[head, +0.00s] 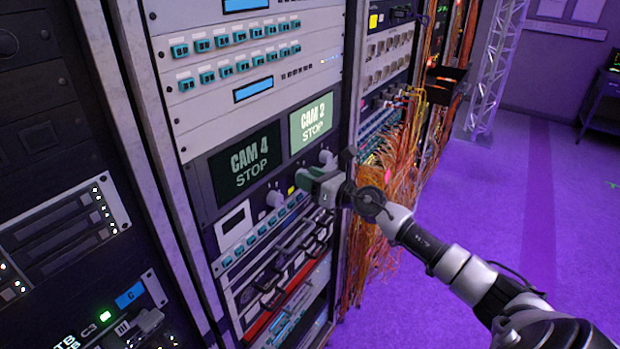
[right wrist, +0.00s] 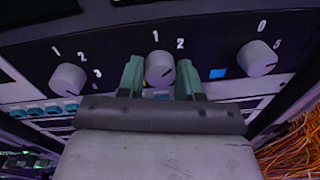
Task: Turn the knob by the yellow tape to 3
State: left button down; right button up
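The right wrist view shows a row of three pale knobs. The middle knob (right wrist: 160,66) stands between the two green fingertips of my right gripper (right wrist: 160,78). The fingers flank it closely; I cannot tell whether they press on it. A little yellow tape (right wrist: 146,84) shows at its lower left, and the tape also shows in the head view (head: 291,190). Labels 1 and 2 stand above this knob; no 3 shows there. In the head view my right gripper (head: 313,183) covers the middle knob. My left gripper is not in view.
The left knob (right wrist: 68,80) has labels 1, 2 and 3. The right knob (right wrist: 257,58) is beside blue tape (right wrist: 217,73). Above are screens reading CAM 4 STOP (head: 246,164) and CAM 2 STOP (head: 311,122). Orange cables (head: 385,200) hang right of the panel. Purple floor (head: 470,220) is open.

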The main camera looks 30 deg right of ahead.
jog(key=c, duration=0.4)
jog(key=shift+r, duration=0.1)
jog(key=shift+d+m+p, duration=0.1)
jog(key=shift+m+p, duration=3.1)
jog(key=shift+m, duration=1.6)
